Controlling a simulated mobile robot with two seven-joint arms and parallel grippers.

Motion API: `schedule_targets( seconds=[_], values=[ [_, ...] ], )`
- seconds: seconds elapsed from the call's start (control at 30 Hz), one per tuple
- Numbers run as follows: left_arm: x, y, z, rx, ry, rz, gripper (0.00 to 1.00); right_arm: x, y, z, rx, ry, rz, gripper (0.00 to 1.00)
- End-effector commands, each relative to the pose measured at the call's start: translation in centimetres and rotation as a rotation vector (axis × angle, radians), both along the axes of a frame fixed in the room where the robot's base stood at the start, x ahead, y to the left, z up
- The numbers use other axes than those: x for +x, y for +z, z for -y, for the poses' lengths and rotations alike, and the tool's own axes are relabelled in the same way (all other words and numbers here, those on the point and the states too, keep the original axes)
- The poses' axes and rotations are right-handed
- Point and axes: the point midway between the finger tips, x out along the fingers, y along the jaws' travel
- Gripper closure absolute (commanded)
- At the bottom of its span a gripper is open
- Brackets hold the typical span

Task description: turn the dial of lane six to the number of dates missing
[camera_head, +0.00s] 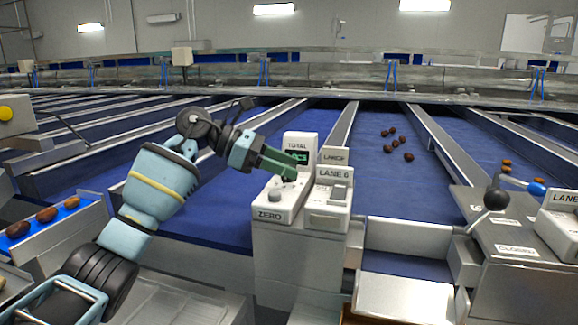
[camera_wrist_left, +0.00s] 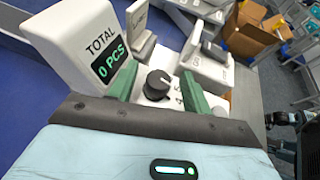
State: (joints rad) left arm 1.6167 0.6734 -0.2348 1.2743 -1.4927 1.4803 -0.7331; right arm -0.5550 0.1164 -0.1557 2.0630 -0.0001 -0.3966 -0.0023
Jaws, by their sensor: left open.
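The lane six box (camera_head: 333,200) is a pale housing labelled LANE 6. Beside it stands the TOTAL display (camera_head: 298,147), which reads 0 PCS in the left wrist view (camera_wrist_left: 105,60). The dial is a black round knob (camera_wrist_left: 158,82) with marks around it on a pale panel. My left gripper (camera_head: 290,168) is over this panel, with its green fingers open. In the left wrist view one finger is on each side of the dial; I cannot tell whether they touch it. In the head view the fingers largely hide the dial. My right gripper is not in view.
Several dark dates (camera_head: 400,140) lie on the blue belt behind the box. A grey ZERO button (camera_head: 274,196) is at the panel's front. A black ball-topped lever (camera_head: 495,199) stands on a metal housing at right. A tray with dates (camera_head: 45,228) is at left.

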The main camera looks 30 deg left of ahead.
Motion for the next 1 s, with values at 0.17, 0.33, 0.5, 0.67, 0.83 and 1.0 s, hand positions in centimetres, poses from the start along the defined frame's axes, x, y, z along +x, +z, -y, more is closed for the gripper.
schedule_targets(
  seconds=[0.17, 0.33, 0.5, 0.67, 0.83, 1.0],
  values=[
    [0.49, -0.41, 0.84, 0.0, 0.001, 0.0, 0.51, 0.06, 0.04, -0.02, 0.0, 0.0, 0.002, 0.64],
    [0.54, -0.48, 0.93, 0.0, 0.001, 0.0, 0.51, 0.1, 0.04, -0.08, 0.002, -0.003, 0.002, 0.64],
    [0.54, -0.48, 0.91, 0.0, 0.001, 0.0, 0.6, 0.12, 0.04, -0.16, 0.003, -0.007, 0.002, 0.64],
    [0.53, -0.46, 0.9, 0.0, 0.001, 0.0, 0.81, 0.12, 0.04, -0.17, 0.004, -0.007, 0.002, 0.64],
    [0.52, -0.46, 0.89, 0.001, 0.001, -0.001, 0.96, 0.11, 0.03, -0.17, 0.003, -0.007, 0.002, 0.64],
    [0.48, -0.45, 0.87, 0.002, 0.019, -0.001, 0.96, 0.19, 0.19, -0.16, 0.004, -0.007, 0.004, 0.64]
  ],
)
